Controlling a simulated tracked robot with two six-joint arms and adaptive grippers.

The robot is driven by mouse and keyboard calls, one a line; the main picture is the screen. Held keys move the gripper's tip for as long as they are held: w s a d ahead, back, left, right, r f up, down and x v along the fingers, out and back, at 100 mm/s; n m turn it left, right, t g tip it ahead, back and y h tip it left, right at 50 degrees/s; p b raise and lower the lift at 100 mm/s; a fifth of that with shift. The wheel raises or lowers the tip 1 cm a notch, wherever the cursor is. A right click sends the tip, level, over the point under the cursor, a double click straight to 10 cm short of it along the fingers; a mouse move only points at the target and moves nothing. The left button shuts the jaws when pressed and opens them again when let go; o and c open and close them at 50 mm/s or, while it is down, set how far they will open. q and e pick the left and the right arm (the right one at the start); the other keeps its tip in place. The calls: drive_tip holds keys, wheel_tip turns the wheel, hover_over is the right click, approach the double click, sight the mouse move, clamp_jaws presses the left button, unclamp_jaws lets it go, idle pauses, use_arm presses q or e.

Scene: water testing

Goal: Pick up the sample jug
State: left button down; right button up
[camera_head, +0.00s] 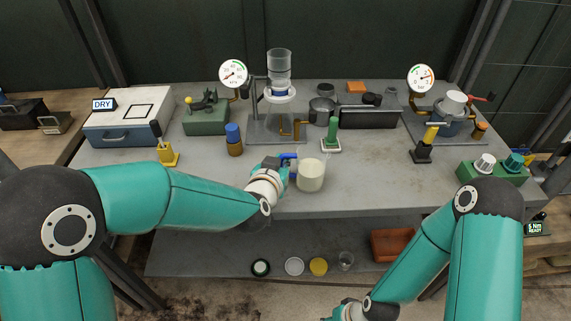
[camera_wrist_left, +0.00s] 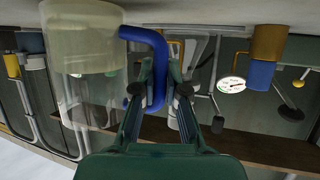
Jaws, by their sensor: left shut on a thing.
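The sample jug (camera_head: 311,175) is clear, with pale cloudy liquid and a blue handle on its left side. It is upright at the front middle of the grey bench (camera_head: 385,190). I cannot tell whether its base touches the bench top. My left gripper (camera_head: 286,166) reaches in from the left and is shut on the jug's blue handle. In the left wrist view, which is upside down, the jug (camera_wrist_left: 85,45) is left of my left gripper (camera_wrist_left: 163,88), with the handle at the fingers. My right gripper (camera_head: 338,314) is low at the bottom edge, mostly cut off.
A filter stand (camera_head: 280,95) is farther back. The bench right of the jug is clear. Lids lie on the lower shelf (camera_head: 215,255).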

use_arm(q)
drive_tip(key=shift+r, duration=0.75)
wheel_tip(320, 180, up, 18)
drive_tip(key=p, duration=0.7)
drive_tip(key=shift+r, duration=0.25)
